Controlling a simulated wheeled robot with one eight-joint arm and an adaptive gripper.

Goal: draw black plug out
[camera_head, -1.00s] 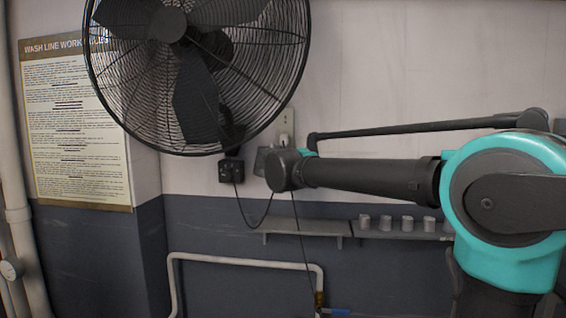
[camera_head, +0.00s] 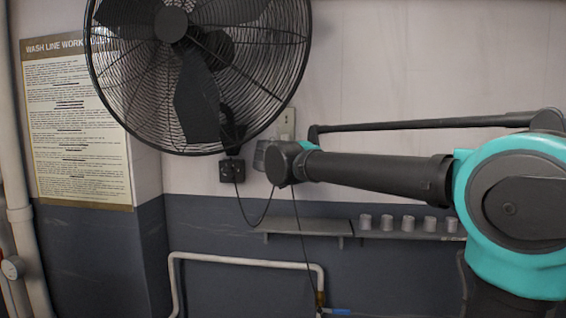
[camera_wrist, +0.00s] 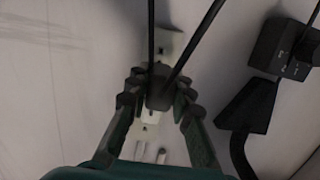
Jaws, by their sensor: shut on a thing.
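The black plug (camera_wrist: 158,97) is between the two fingers of my gripper (camera_wrist: 159,88) in the wrist view. The fingers press on it from left and right. Dark lines run from it towards the top of that view. A pale socket plate (camera_wrist: 174,46) is behind the plug, and small white parts show below it. I cannot tell whether the plug's pins are in the socket. In the head view the plate (camera_head: 288,118) shows just above my arm's end, which hides the plug and my gripper.
A large black fan (camera_head: 172,25) hangs close at the upper left. A black box (camera_head: 231,171) is below it, with a hanging cord (camera_head: 250,222). A shelf (camera_head: 300,227) with several small cups (camera_head: 387,222) and a white pipe (camera_head: 240,261) are below.

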